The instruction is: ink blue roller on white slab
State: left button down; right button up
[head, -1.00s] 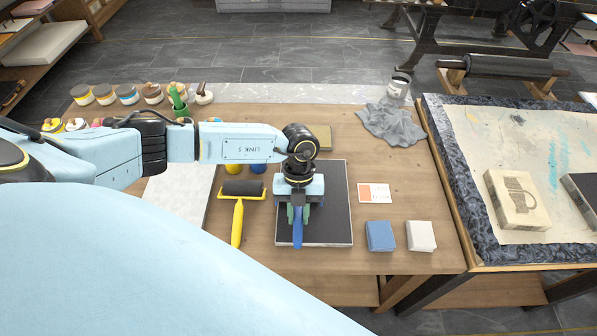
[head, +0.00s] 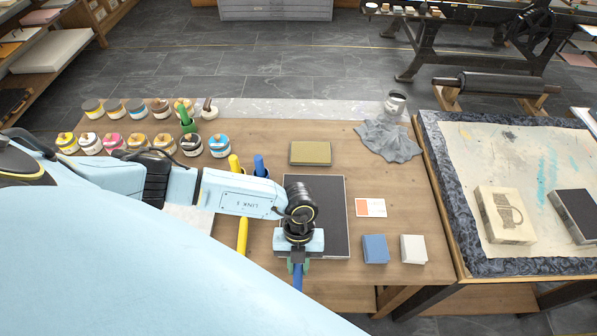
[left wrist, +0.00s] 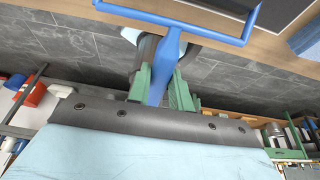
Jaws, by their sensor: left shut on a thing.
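My left gripper (head: 298,266) is shut on the handle of the blue roller (head: 298,279), near the table's front edge. In the left wrist view the blue handle (left wrist: 163,72) stands between the green fingertips (left wrist: 164,90), with part of the blue frame at the top. The roller's drum is hidden in the head view. The white slab (head: 192,219) lies to the left, mostly hidden under my left arm. A dark slab (head: 333,212) lies just behind the gripper. My right gripper is not in view.
A yellow roller handle (head: 242,237) lies left of the dark slab. Several ink jars (head: 190,147) stand at the back left. A blue block (head: 375,249), a white block (head: 413,249), a card (head: 370,208) and a grey cloth (head: 388,141) lie to the right.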

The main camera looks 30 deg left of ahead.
pick_arm(q)
jog(key=shift+s+d+r+p, duration=0.1)
jog(key=shift+s+d+p, duration=0.3)
jog(key=shift+s, duration=0.3)
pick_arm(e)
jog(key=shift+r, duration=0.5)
pick_arm(q)
jog(key=shift+w, duration=0.1)
